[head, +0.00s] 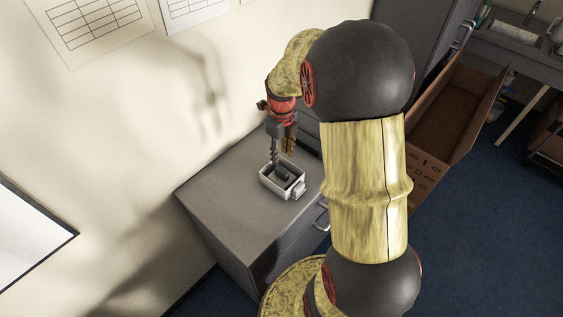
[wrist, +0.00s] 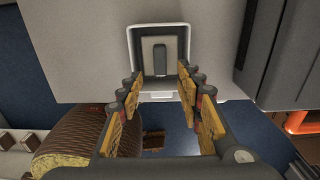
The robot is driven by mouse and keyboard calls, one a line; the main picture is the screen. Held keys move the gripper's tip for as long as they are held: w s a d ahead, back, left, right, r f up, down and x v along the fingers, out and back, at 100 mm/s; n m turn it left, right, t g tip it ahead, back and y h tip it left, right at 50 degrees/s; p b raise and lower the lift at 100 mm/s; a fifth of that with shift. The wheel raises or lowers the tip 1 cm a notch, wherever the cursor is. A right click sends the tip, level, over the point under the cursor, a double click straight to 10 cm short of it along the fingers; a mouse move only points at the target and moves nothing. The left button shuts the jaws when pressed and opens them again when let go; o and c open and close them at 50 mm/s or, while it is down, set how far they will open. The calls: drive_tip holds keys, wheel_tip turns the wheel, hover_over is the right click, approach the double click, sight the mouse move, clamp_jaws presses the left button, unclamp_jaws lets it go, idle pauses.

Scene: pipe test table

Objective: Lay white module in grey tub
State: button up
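A small pale tub (head: 268,186) with light walls sits on the grey cabinet top, and its white rim (wrist: 133,50) shows in the wrist view. A dark bar (head: 282,173) lies inside it; in the wrist view the bar (wrist: 159,60) lies on a light grey panel (wrist: 148,50). I cannot tell whether this panel is the white module or the tub's floor. A small white block (head: 298,190) is at the tub's right side, touching or joined to it. My gripper (head: 282,158) points down at the tub. In the wrist view its fingers (wrist: 160,82) are apart with nothing between them.
The grey cabinet (head: 228,192) has free top around the tub, with the wall close behind. An open cardboard box (head: 440,115) stands on the blue floor to the right. A dark desk (head: 515,50) is farther back.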

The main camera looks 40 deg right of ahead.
drive_tip(key=s+a+r+n+t, duration=0.1)
drive_tip(key=s+a+r+n, duration=0.1)
drive_tip(key=a+r+n, duration=0.5)
drive_tip(key=s+a+r+n+t, duration=0.25)
drive_tip(key=a+r+n, duration=0.25)
drive_tip(key=r+n, duration=0.35)
drive_tip(key=s+a+r+n+t, duration=0.1)
drive_tip(key=s+a+r+n, duration=0.1)
drive_tip(key=s+a+n, duration=0.3)
drive_tip(key=s+a+r+n+t, duration=0.1)
drive_tip(key=s+a+r+n, duration=0.2)
drive_tip(key=n, duration=1)
drive_tip(key=shift+s+a+n, duration=0.35)
drive_tip(key=shift+s+a, duration=0.55)
drive_tip(key=shift+s, duration=0.65)
drive_tip(key=shift+f, duration=0.15)
